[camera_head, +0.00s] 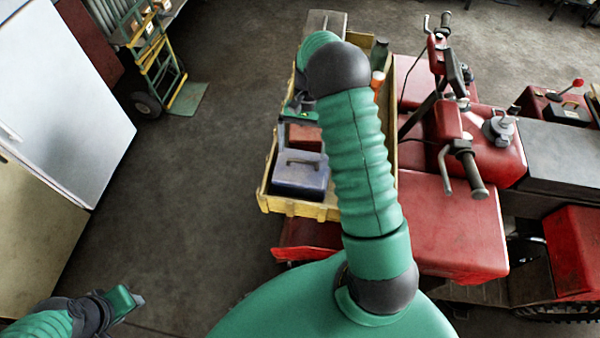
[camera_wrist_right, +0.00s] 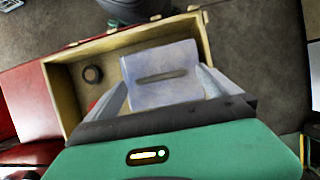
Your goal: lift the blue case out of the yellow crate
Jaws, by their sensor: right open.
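The blue case (camera_head: 300,178), with a handle on top, sits in the near end of the yellow crate (camera_head: 298,208). In the right wrist view the case (camera_wrist_right: 158,62) lies ahead of my right gripper (camera_wrist_right: 162,84), inside the crate (camera_wrist_right: 120,42). The two fingers are apart, one on either side of the case in the picture, with nothing held. In the head view my right gripper (camera_head: 283,132) is just beyond the case, partly hidden by my arm. My left gripper (camera_head: 136,298) is low at the left, far from the crate; its jaws are unclear.
A red box (camera_head: 305,137) stands beside the case in the crate. A dark round thing (camera_wrist_right: 92,74) shows in the crate. The red vehicle (camera_head: 450,225) with handlebars (camera_head: 466,165) is to the right. A white cabinet (camera_head: 70,90) stands left, with open floor between.

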